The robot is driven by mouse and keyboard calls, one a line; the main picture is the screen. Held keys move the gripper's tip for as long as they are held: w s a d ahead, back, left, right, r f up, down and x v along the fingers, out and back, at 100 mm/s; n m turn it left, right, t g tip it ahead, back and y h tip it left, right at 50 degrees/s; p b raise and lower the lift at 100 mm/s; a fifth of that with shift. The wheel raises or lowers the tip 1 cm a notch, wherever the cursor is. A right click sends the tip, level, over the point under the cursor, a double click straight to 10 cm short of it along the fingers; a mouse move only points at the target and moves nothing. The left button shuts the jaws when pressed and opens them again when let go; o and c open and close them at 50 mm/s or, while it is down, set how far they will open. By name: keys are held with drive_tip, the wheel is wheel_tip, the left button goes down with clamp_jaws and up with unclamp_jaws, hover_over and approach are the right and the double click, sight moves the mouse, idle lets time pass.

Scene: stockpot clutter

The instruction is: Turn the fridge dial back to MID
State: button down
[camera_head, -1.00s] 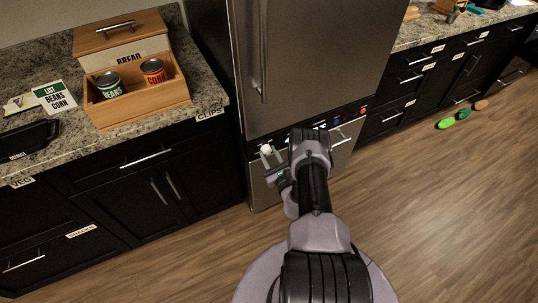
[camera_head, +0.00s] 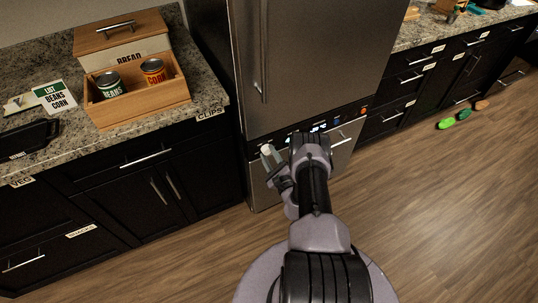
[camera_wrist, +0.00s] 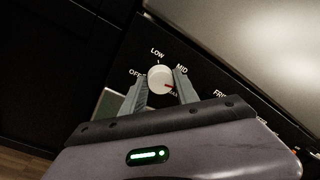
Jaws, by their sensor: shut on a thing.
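The fridge dial (camera_wrist: 160,80) is a round white knob on the black control panel. LOW, MID and OFF are printed around it, and MAX is partly hidden at its lower right. Its red mark points to the right and slightly down, by the MAX label and below MID. My gripper (camera_wrist: 163,77) is shut on the dial, with one grey finger on each side. In the head view the dial (camera_head: 266,149) shows as a small white spot at the left of the panel, with my gripper (camera_head: 269,156) at it.
The fridge (camera_head: 310,60) rises above the panel with a long vertical door handle. More panel controls lie to the right of the dial. A counter (camera_head: 50,150) with a wooden box (camera_head: 140,105) holding two cans stands left. The wooden floor at right is mostly clear.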

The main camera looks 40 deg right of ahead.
drive_tip(key=n, duration=0.4)
drive_tip(key=shift+n, duration=0.3)
drive_tip(key=shift+f+n+t+y+p, duration=0.1)
drive_tip(key=shift+n+t+y+p, duration=0.3)
drive_tip(key=shift+n, duration=1.7)
drive_tip(key=c, duration=0.9)
unclamp_jaws()
drive_tip(key=shift+d, duration=0.1)
drive_tip(key=p+v, duration=0.5)
drive_tip(key=v, duration=1.2)
drive_tip(key=shift+s+p, duration=0.25)
drive_tip(key=shift+p, duration=0.05)
